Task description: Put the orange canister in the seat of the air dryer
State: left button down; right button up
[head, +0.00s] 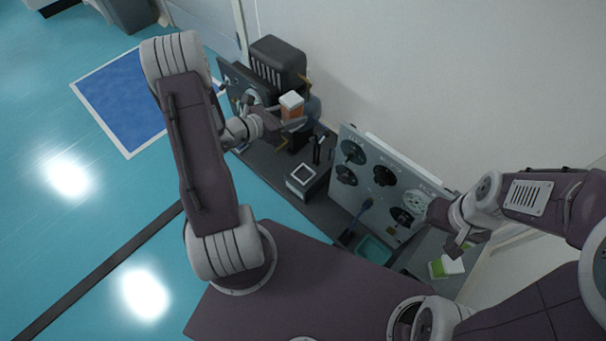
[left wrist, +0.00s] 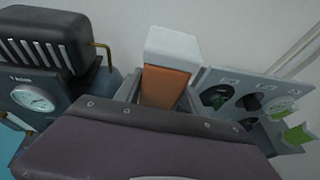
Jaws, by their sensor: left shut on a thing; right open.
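The orange canister (head: 292,113) has a white top and is held upright or nearly so by my left gripper (head: 284,122). It also shows in the left wrist view (left wrist: 165,86), between the fingers, their tips partly hidden. The canister is in front of a dark machine (head: 277,62) with a ribbed black cover and a round gauge. A dark box (head: 310,183) with a white-rimmed square on top stands on the bench to the right; I cannot tell which of these is the air dryer's seat. My right gripper (head: 458,244) is open and empty at the right.
A grey panel (head: 365,200) with several round dark fittings stands right of the box. A teal tray (head: 374,250) and a green-and-white item (head: 446,267) lie near the right gripper. The wall is close behind the dark bench (head: 262,177).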

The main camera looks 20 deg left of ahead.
pick_arm(q)
jog(key=w+f+n+y+p, duration=0.1)
jog(key=w+f+n+y, duration=0.1)
jog(key=f, duration=0.1)
jog(key=shift+w+a+f+t+p, duration=0.1)
jog(key=shift+w+a+t+p, duration=0.25)
jog(key=shift+w+a+t, duration=0.05)
jog(key=shift+m, duration=0.3)
jog(key=d+f+b, duration=0.1)
jog(key=f+b, duration=0.3)
jog(key=f, duration=0.4)
jog(key=d+f+b, duration=0.1)
jog(key=f+b, duration=0.3)
jog(key=f, duration=0.5)
jog(key=d+f+b, duration=0.1)
jog(key=f+b, duration=0.4)
jog(key=f, duration=0.3)
jog(key=shift+s+d+f, duration=0.15)
jog(key=shift+d+f, duration=0.05)
jog(key=shift+f, duration=0.2)
notch_tip(320, 180, down, 4)
jog(key=b, duration=0.3)
jog(key=shift+f, duration=0.15)
jog(key=c, duration=0.7)
grip_release()
